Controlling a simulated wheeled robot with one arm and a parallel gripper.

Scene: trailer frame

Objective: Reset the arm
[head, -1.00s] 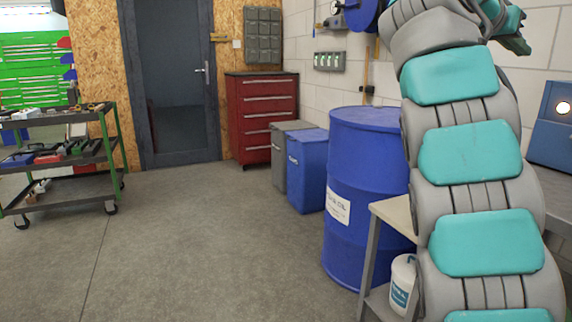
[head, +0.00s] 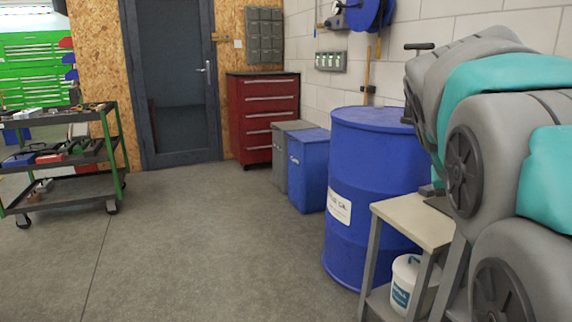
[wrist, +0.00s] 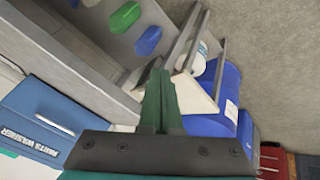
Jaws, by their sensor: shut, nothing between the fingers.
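My gripper (wrist: 158,74) shows in the wrist view as two dark green fingers pressed together, with nothing between them. The wrist view is tilted and looks down past the fingers at a small table (wrist: 185,100), which lies behind them. I cannot make out the gripper in the head view.
The small table (head: 415,220) stands by the barrel, with a white bucket (head: 408,280) below. A blue parts washer (wrist: 45,120) is left of the gripper. Bins (head: 308,165), a red cabinet (head: 268,120) and a tool cart (head: 65,150) stand farther off. The middle floor is clear.

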